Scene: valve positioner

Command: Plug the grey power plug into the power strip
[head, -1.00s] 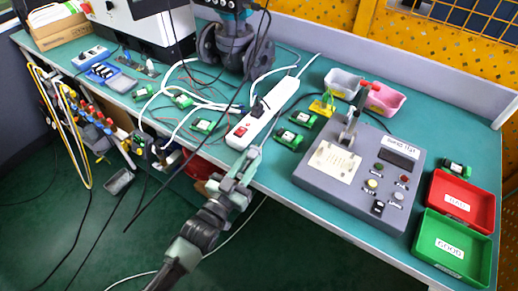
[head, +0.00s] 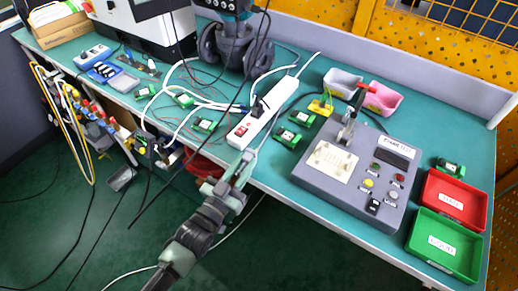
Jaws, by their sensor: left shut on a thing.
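The white power strip (head: 285,93) lies slantwise on the green bench, with a red switch at its near end. A black plug (head: 258,106) sits in one of its sockets. My left gripper (head: 243,163) is at the bench's front edge, just in front of the strip's near end. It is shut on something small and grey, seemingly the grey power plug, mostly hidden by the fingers. I cannot tell whether it touches the strip. My right gripper is not in view.
Small green circuit boards (head: 287,138) lie right of the strip. A grey test box (head: 350,205) with a lever stands farther right, beside red (head: 456,198) and green (head: 440,262) trays. A valve assembly (head: 232,45) stands behind. Loose cables lie left of the strip.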

